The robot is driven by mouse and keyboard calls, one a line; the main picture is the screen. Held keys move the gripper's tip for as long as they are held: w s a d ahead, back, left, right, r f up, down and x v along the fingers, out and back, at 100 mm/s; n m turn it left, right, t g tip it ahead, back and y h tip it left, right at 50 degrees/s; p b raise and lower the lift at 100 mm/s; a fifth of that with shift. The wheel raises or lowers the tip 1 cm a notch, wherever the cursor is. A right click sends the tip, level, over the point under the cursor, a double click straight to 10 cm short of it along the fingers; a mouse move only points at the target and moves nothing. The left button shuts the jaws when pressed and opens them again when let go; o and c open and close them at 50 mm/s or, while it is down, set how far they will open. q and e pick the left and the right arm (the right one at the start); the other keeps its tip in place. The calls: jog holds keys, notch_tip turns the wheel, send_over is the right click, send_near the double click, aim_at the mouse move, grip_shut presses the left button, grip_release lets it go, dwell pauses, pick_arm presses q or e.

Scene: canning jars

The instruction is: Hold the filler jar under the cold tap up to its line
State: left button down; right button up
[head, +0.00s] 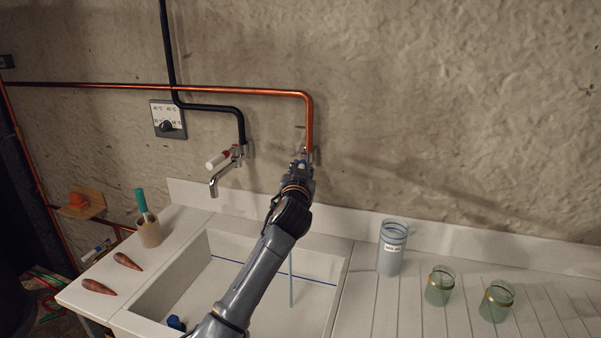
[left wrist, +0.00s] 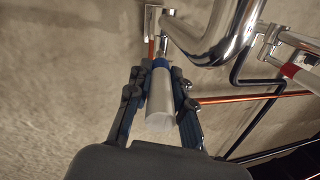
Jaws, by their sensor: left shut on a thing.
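My left gripper (head: 303,168) is up at the wall by the cold tap, at the end of the copper pipe. In the left wrist view, its fingers (left wrist: 158,105) are shut on the tap's white lever (left wrist: 160,98), which has a blue band. The tap's chrome spout (left wrist: 215,40) shows beside it. In the head view my arm hides most of this tap. A thin pale-blue stream (head: 291,280) shows below it, over the sink. The tall bluish labelled jar (head: 391,249), apparently the filler jar, stands upright on the drainboard; its label is too small to read. My right gripper is out of view.
The white sink (head: 340,275) lies below the taps. A red-banded tap (head: 222,172) is to the left. Two small green jars (head: 439,287) (head: 496,302) stand on the ribbed drainboard (head: 545,290).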

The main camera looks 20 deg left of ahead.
pick_arm(q)
jog(key=c, duration=1.2)
grip_release()
jog(key=s, duration=0.4)
jog(key=s+d, duration=0.1)
jog(key=s, duration=0.3)
jog(key=s+d, duration=0.1)
jog(key=s, duration=0.3)
jog(key=shift+w, duration=0.1)
